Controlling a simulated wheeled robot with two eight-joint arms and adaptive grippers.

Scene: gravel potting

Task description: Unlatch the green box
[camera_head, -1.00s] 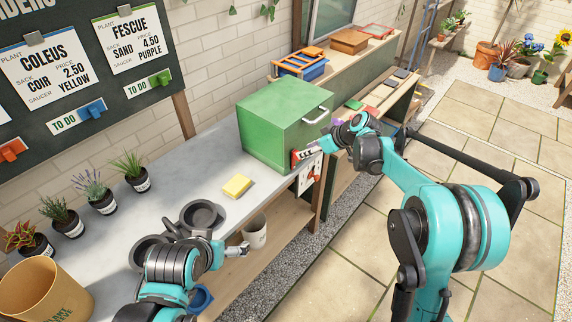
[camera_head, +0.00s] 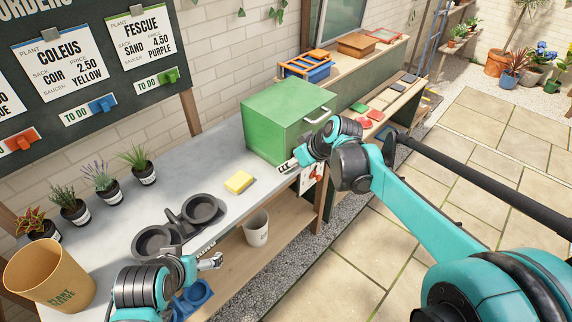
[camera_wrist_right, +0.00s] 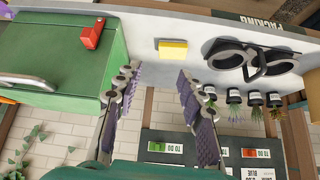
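The green box (camera_head: 272,123) stands shut at the far end of the grey table, with a pale handle (camera_head: 318,115) on its side. The right wrist view shows the box (camera_wrist_right: 60,58) at the left, its handle (camera_wrist_right: 25,80), and a red latch (camera_wrist_right: 92,33) on its green face. My right gripper (camera_head: 287,168) is beside the lower front of the box in the head view. Its two purple-padded fingers (camera_wrist_right: 160,105) are spread and empty, apart from the latch. My left gripper (camera_head: 212,262) hangs by the table's front edge; its finger gap is unclear.
Several potted plants (camera_head: 105,186) line the back, with a brown pot (camera_head: 47,280) at near left. A white pot (camera_head: 256,230) stands on the lower shelf. Paving at right is open.

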